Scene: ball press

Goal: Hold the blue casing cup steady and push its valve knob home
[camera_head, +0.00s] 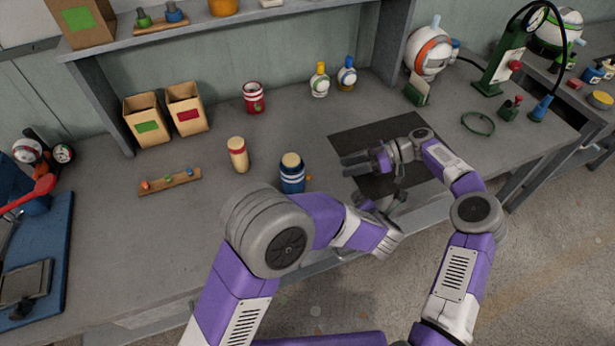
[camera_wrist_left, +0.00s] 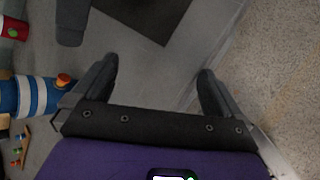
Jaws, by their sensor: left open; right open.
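The blue casing cup (camera_head: 291,183), white-banded with a tan top, stands upright on the bench near its front edge. Its small orange valve knob (camera_head: 309,178) sticks out of its right side. In the left wrist view the cup (camera_wrist_left: 38,97) and knob (camera_wrist_left: 64,80) lie left of my fingers. My left gripper (camera_head: 381,201) is open and empty at the bench's front edge, right of the cup; its fingers show apart in the wrist view (camera_wrist_left: 156,74). My right gripper (camera_head: 354,164) is open above the dark mat, pointing left toward the cup, apart from it.
A dark mat (camera_head: 395,130) lies under my right gripper. A tan container with a red band (camera_head: 238,158) and a peg strip (camera_head: 170,182) stand left of the cup. A red can (camera_head: 254,99) and two bottles (camera_head: 319,82) stand behind. The bench between is clear.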

